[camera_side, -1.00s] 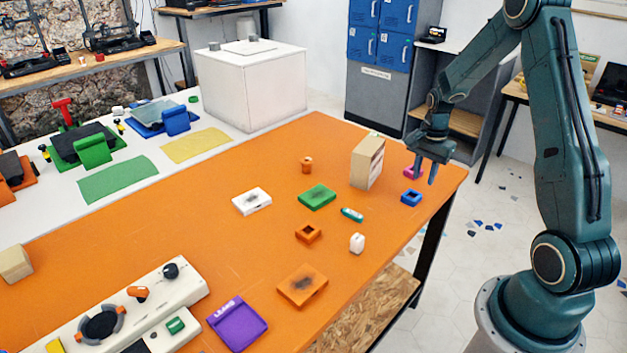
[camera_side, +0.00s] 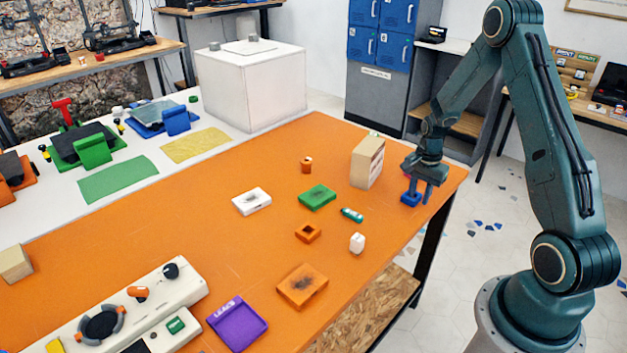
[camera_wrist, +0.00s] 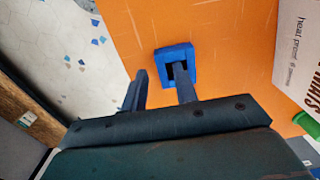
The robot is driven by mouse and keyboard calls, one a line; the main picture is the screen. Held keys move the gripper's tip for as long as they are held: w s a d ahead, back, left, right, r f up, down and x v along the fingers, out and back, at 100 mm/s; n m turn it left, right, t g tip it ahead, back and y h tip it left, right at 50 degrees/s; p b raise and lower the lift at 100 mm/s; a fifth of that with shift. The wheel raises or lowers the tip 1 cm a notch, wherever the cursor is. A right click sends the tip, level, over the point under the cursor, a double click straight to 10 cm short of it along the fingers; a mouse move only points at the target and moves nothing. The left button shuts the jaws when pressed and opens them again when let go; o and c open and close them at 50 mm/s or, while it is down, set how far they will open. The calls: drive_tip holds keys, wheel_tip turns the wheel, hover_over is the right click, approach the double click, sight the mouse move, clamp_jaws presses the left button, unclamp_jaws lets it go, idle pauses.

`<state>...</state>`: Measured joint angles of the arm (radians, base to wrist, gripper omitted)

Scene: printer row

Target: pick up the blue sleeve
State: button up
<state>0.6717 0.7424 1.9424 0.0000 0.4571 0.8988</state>
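The blue sleeve (camera_side: 410,199) is a small square block with a square hole, standing near the right edge of the orange table in the side view. It also shows in the wrist view (camera_wrist: 163,59), just beyond my fingertips. My gripper (camera_side: 420,192) points down at the sleeve. In the wrist view my gripper (camera_wrist: 160,80) is open, with a gap between the fingers. One finger overlaps the sleeve's hole and the other is outside, to the left of the sleeve. I cannot tell whether the first finger is inside the hole or above it.
A cream box (camera_side: 367,162) stands close by on the left; it also fills the upper right of the wrist view (camera_wrist: 299,50). A teal piece (camera_side: 352,215), a white block (camera_side: 357,243) and an orange square ring (camera_side: 308,232) lie farther left. The table edge is close on the right.

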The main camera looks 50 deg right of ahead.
drive_tip(key=shift+f, duration=0.35)
clamp_jaws()
